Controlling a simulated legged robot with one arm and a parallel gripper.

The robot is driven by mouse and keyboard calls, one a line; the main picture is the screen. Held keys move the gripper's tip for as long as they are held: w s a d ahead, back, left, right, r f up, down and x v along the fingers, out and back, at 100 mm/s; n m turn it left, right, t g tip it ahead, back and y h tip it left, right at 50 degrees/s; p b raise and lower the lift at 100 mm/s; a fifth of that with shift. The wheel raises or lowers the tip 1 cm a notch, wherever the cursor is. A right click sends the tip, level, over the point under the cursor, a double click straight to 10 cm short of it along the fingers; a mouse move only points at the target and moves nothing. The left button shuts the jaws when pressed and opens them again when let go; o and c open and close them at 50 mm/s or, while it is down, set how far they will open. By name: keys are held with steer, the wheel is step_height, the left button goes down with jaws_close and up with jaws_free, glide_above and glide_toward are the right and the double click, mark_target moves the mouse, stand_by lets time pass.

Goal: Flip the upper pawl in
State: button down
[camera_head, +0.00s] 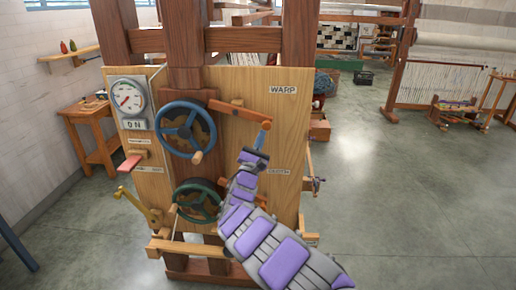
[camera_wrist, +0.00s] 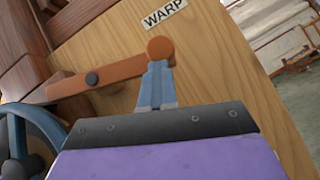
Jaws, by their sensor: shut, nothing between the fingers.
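The upper pawl (camera_head: 238,111) is an orange-brown wooden lever on the upright panel, below the WARP label (camera_head: 283,90). It slopes slightly down to the right and ends in a round knob. In the wrist view the pawl (camera_wrist: 105,77) has a dark pivot on its left part and its knob (camera_wrist: 160,48) at the right. My gripper (camera_head: 263,133) is shut and empty, its blue fingers pointing up just below the knob. In the wrist view my fingertips (camera_wrist: 157,68) overlap the knob's underside; I cannot tell whether they touch.
A blue handwheel (camera_head: 186,129) is left of the pawl and a green handwheel (camera_head: 197,201) is below it. A gauge (camera_head: 127,98) is at the panel's left. My arm covers part of the lower panel. Open floor (camera_head: 400,200) lies to the right.

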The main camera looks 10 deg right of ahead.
mark_target(267, 125)
steer(key=shift+d+r, duration=0.3)
steer(key=shift+r, duration=0.4)
steer(key=shift+d+r, duration=0.3)
steer(key=shift+r, duration=0.4)
steer(key=shift+s+d+r, duration=0.1)
steer(key=shift+r, duration=0.05)
